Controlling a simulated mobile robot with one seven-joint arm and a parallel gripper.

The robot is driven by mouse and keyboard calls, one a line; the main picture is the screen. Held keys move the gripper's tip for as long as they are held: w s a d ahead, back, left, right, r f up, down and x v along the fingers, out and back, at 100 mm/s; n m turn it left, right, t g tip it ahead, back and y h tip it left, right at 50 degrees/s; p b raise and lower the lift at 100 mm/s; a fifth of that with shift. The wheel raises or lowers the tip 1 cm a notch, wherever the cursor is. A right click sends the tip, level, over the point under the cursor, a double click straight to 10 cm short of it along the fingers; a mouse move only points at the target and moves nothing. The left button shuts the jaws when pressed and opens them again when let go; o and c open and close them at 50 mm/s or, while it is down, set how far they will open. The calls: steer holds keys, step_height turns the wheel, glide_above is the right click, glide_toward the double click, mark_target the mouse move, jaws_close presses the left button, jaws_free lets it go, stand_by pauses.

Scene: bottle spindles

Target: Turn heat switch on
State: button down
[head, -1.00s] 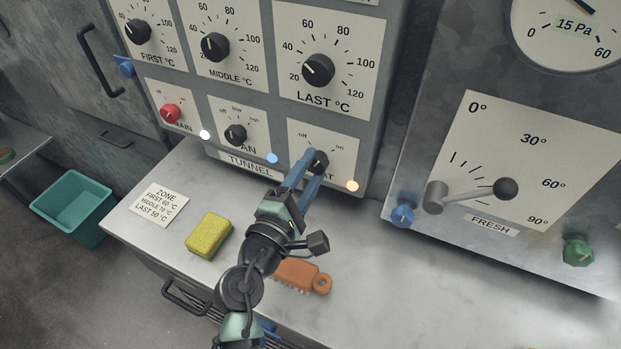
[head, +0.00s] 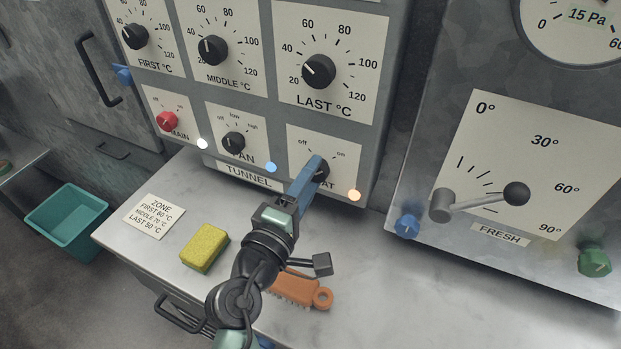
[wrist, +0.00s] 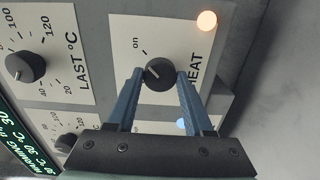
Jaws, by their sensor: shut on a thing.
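The black HEAT switch (head: 323,174) is a round knob on the lower right plate of the tunnel panel, with "off" at its upper left and "on" at its upper right. My gripper (head: 316,163) reaches it from the front, and its blue fingers overlap in the head view. In the wrist view, the knob (wrist: 159,75) sits between the two fingertips of my gripper (wrist: 160,73), one on each side. The "on" label shows near the knob there; "off" is hidden.
An orange lamp (head: 354,195) glows right of the switch. The FAN knob (head: 233,142) and red MAIN knob (head: 167,121) are to the left. A yellow sponge (head: 205,248) and an orange brush (head: 298,287) lie on the counter below my arm. The FRESH lever (head: 480,201) is at right.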

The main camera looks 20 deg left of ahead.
steer(key=shift+c, duration=1.4)
jaws_free()
steer(key=s+b, duration=0.1)
steer(key=s, duration=1.2)
steer(key=shift+a+b, duration=0.25)
steer(key=shift+b, duration=0.05)
